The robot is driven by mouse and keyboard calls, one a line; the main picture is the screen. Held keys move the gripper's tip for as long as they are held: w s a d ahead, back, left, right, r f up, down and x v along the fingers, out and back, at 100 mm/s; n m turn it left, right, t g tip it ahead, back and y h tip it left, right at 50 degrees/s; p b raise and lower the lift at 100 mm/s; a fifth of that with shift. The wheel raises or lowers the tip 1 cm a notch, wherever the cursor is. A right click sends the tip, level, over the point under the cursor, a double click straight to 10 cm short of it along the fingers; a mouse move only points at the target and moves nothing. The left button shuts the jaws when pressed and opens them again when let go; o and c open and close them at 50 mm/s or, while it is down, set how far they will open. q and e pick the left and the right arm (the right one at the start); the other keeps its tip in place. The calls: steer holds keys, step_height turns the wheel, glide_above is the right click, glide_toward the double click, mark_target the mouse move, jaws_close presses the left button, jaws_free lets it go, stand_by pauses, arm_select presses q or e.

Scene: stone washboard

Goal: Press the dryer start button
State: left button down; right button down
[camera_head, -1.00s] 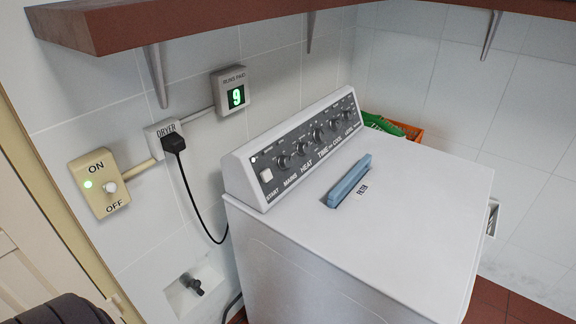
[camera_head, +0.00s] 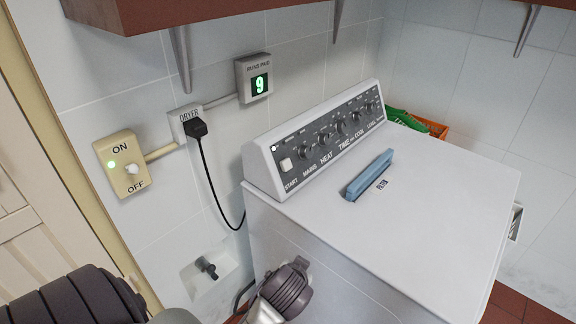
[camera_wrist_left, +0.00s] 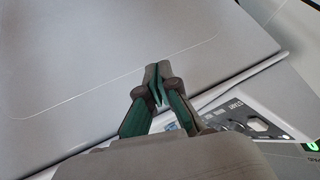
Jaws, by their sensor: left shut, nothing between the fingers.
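The dryer's start button (camera_head: 286,164) is a small pale button at the near left end of the control panel (camera_head: 330,138), above the word START. The white dryer (camera_head: 430,210) fills the right half of the head view. In the left wrist view, my left gripper (camera_wrist_left: 157,80) is shut and empty, in front of the dryer's side panel (camera_wrist_left: 120,50). In the head view a dark part of my arm is low beside the dryer. My right gripper is not in view.
A brown shelf (camera_head: 200,12) with brackets overhangs the wall. On the wall are an ON/OFF switch (camera_head: 122,165) with a green light, a dryer plug (camera_head: 196,128) with a hanging cable and a display (camera_head: 260,83) reading 9. A blue filter handle (camera_head: 369,175) stands on the dryer top.

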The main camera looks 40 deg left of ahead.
mark_target(286, 165)
arm_select(q)
steer(key=w+a+r+n+t+y, duration=0.1)
steer(key=w+a+r+t+y, duration=0.1)
steer(key=w+r, duration=0.6)
steer(key=w+a+r+n+t+y, duration=0.2)
steer(key=w+a+r+t+y, duration=0.1)
steer(key=w+r, duration=0.6)
steer(key=shift+r+y, duration=0.55)
steer(key=shift+y, duration=0.15)
steer(key=shift+a, duration=0.15)
steer(key=a+f+b, duration=0.1)
steer(key=a+f, duration=0.3)
steer(key=a, duration=0.4)
steer(key=shift+w+b, duration=0.4)
steer(key=shift+a+f, duration=0.1)
steer(key=shift+a, duration=0.2)
